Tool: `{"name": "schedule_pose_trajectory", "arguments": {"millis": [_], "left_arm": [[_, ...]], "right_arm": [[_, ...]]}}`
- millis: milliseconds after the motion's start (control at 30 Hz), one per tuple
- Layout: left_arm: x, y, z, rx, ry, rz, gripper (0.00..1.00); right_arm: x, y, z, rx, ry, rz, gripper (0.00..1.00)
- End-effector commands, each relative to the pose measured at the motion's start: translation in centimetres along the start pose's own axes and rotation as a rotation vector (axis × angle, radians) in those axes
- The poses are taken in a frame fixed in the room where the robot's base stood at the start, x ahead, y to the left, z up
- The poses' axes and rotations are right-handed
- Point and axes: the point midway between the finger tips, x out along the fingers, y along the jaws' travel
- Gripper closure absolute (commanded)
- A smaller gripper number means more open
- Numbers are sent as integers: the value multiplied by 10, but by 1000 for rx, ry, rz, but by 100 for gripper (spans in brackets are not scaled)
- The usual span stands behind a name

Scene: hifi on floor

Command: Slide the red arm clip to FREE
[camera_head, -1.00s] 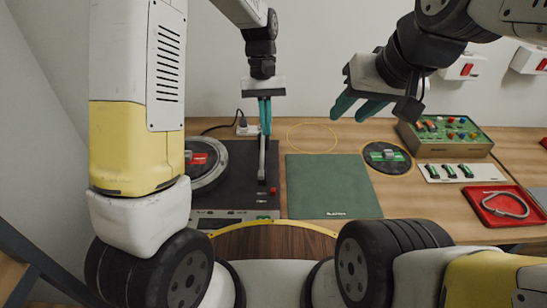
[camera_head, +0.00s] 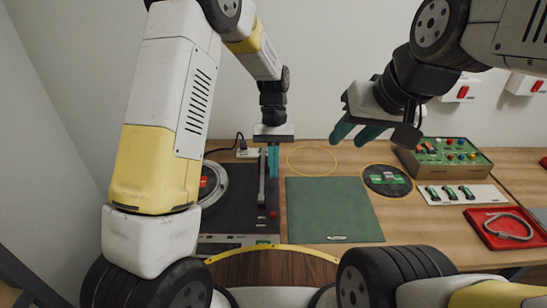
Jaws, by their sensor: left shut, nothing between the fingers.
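The turntable (camera_head: 232,222) is a dark deck at the left, with a disc partly hidden behind my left arm. Its tonearm (camera_head: 261,190) lies along the deck's right side. A small red part (camera_head: 273,214) shows near the deck's front right; I cannot tell if it is the arm clip. My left gripper (camera_head: 273,172) is shut and empty, pointing down just right of the tonearm's far end. Whether it touches anything is unclear. My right gripper (camera_head: 348,138) has its teal fingers apart, above the back of the table, away from the deck.
A green mat (camera_head: 332,210) lies right of the deck. Further right are a round dark pad (camera_head: 388,180), a green control box (camera_head: 443,157), a white strip with green clips (camera_head: 460,194) and a red tray (camera_head: 507,229) holding a cable. A white socket (camera_head: 247,153) stands behind the deck.

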Motion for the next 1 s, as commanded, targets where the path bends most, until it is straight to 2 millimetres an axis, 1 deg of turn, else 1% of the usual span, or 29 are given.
{"name": "schedule_pose_trajectory", "arguments": {"millis": [33,100,333,433,600,733,1000], "left_arm": [[12,0,1,0,-6,-2,100],[28,0,1,0,-6,-3,100],[76,0,1,-1,-4,-1,100],[79,0,18,1,-1,0,100],[85,0,33,0,0,0,100],[86,0,37,-1,-1,0,100],[86,0,37,-1,-1,0,100]], "right_arm": [[0,0,0,0,0,0,64],[0,0,0,0,0,0,64],[0,0,0,0,0,0,64],[0,0,0,0,-1,0,64],[0,0,0,0,0,0,64],[0,0,0,0,0,0,64],[0,0,0,0,0,0,64]]}}
